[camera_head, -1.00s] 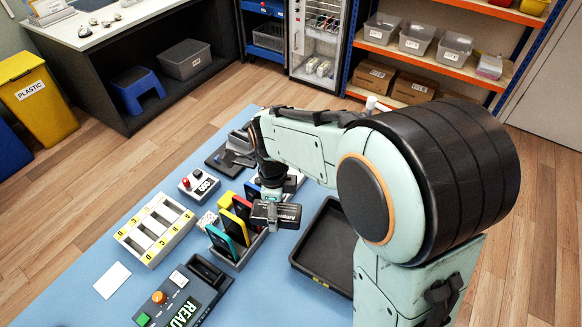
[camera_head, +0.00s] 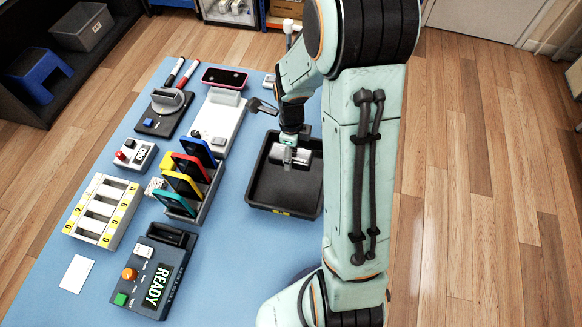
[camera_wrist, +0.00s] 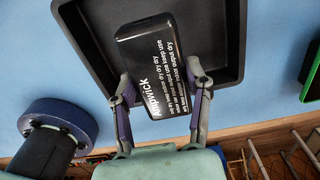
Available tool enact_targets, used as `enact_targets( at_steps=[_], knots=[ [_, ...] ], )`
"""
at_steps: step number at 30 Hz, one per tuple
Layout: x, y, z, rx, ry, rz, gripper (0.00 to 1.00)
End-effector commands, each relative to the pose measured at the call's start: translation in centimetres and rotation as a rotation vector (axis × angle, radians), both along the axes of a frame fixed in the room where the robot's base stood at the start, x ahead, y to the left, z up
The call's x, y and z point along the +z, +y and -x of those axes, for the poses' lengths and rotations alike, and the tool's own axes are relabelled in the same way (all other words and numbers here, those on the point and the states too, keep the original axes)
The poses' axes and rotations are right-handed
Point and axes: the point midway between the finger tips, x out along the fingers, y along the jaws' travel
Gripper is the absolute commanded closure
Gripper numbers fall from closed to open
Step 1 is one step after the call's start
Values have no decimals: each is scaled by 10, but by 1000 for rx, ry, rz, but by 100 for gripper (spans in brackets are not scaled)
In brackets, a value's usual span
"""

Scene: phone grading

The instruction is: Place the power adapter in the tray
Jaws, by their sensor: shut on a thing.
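The power adapter (camera_wrist: 158,75) is a black block with white print, seen in the wrist view between the two fingers of my gripper (camera_wrist: 160,92). My gripper is shut on it. The black tray (camera_wrist: 219,15) lies behind the adapter in that view. In the head view my gripper (camera_head: 290,156) is over the upper part of the tray (camera_head: 262,195), and the floor of the tray below it looks bare. I cannot tell how high the adapter is above the tray floor.
A rack of coloured phones (camera_head: 205,200) stands left of the tray. A round purple-rimmed thing (camera_wrist: 58,120) is at lower left in the wrist view.

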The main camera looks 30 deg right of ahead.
Motion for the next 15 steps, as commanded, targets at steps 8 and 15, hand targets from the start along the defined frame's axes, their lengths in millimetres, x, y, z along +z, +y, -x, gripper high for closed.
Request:
enact_targets(
  at_steps=[8,15],
  knots=[
    [-47,1,0,1,2,-1,91],
    [-80,1,1,1,3,-1,91]
  ],
)
